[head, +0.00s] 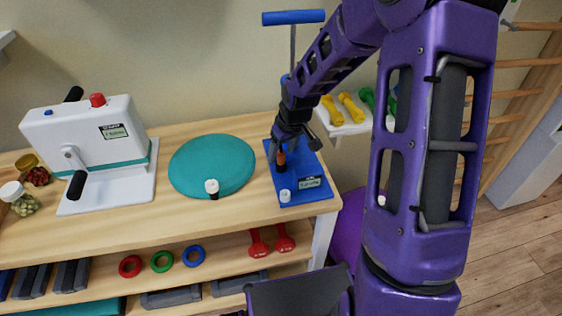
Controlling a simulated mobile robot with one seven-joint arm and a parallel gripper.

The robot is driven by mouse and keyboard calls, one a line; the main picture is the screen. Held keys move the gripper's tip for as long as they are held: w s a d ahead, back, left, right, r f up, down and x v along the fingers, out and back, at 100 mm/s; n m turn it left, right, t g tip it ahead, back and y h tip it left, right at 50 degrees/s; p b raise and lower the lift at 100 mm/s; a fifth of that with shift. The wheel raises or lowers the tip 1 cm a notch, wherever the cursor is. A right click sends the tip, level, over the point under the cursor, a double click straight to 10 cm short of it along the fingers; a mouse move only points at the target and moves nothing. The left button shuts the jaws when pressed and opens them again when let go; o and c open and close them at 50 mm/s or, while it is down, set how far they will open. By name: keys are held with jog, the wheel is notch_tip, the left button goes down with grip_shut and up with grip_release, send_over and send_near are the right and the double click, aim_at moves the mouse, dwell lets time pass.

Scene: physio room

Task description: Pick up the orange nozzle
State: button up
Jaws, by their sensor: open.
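The orange nozzle (281,157) stands near the back of a blue base plate (317,192) on the right end of the wooden table. Only a small part of it shows, orange above and dark below. My gripper (282,147) is open and points down at the nozzle's top. Its fingers are beside the nozzle and partly hide it. I cannot tell whether they touch it.
A blue-handled pump (293,17) rises behind my arm. A small white piece (285,195) sits on the plate's front. A teal disc (205,170) with a black-and-white piece (212,188) lies left. A white machine (90,135) and jars (18,197) stand farther left.

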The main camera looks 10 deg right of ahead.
jog(key=shift+w+f, duration=0.2)
jog(key=shift+f, duration=0.5)
grip_shut()
jog(key=shift+r, duration=0.1)
